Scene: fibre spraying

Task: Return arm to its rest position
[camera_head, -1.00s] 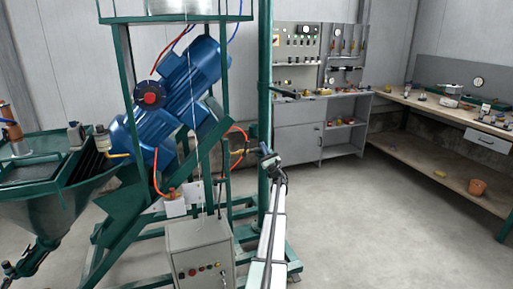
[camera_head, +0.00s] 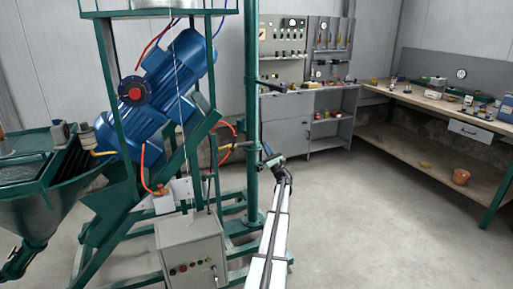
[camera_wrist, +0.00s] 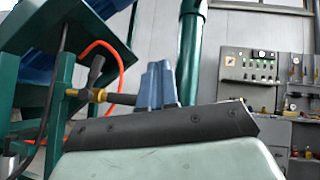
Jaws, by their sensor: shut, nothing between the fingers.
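My arm reaches up from the bottom middle of the head view. My gripper (camera_head: 268,158) is at its far end, beside the green upright post (camera_head: 252,110) of the machine frame. In the wrist view my bluish fingertips (camera_wrist: 157,84) are together above a dark bar, with nothing between them. A brass valve with a dark handle (camera_wrist: 98,92) shows just left of the fingers, with an orange hose (camera_wrist: 103,46) behind it. I cannot tell from the view whether the fingers touch the valve; no grip on it shows.
The green frame carries a blue motor (camera_head: 150,92) and a grey control box (camera_head: 190,250) at left. A green hopper (camera_head: 45,200) stands far left. A grey cabinet (camera_head: 285,137) and a wooden workbench (camera_head: 420,100) line the back and right. The floor (camera_head: 370,220) at right is clear.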

